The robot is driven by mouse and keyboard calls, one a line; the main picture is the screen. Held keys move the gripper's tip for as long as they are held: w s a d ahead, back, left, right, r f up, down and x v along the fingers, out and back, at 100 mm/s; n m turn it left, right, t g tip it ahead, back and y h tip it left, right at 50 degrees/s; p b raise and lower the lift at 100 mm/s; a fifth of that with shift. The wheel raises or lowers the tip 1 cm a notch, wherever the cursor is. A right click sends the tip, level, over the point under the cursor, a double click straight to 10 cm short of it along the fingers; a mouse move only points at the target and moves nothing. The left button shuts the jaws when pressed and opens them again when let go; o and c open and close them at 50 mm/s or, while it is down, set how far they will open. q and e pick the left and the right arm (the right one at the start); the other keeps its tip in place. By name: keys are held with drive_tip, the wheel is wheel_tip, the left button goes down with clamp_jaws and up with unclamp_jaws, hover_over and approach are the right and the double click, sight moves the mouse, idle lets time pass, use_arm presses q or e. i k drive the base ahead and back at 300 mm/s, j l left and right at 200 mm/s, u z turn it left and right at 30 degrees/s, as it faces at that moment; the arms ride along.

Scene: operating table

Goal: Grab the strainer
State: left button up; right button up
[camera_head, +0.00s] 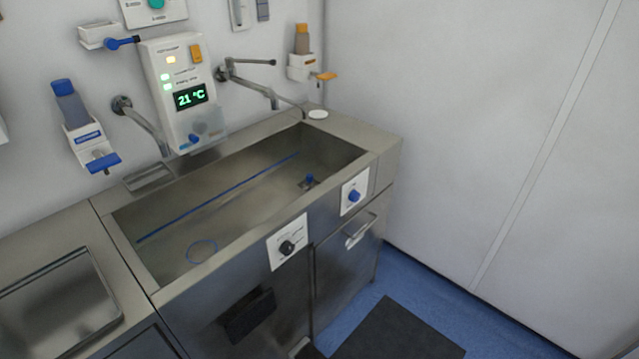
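No thing in the head view shows clearly as a strainer. A small dark piece with a blue top (309,181) stands in the right part of the steel sink basin (240,205); it may be a drain fitting or the strainer, I cannot tell which. A thin blue ring (202,251) lies at the left part of the basin floor. A flat white round disc (318,114) rests on the sink's back right rim. Neither of my grippers is in view.
Two metal taps (145,125) (250,84) reach out from the wall over the basin. A control panel reading 21 °C (190,97) and dispensers (86,128) (304,66) hang there. A steel tray (60,300) is at left. A dark mat (395,332) lies on the blue floor.

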sight(310, 185)
drive_tip(key=l+u, duration=0.25)
drive_tip(key=l, duration=0.95)
drive_tip(key=i+l+u, duration=0.2)
drive_tip(key=l, duration=0.35)
drive_tip(key=i+l+u, duration=0.1)
drive_tip(key=i+l, duration=0.15)
drive_tip(key=i+l+u, duration=0.35)
drive_tip(key=i+l, duration=0.45)
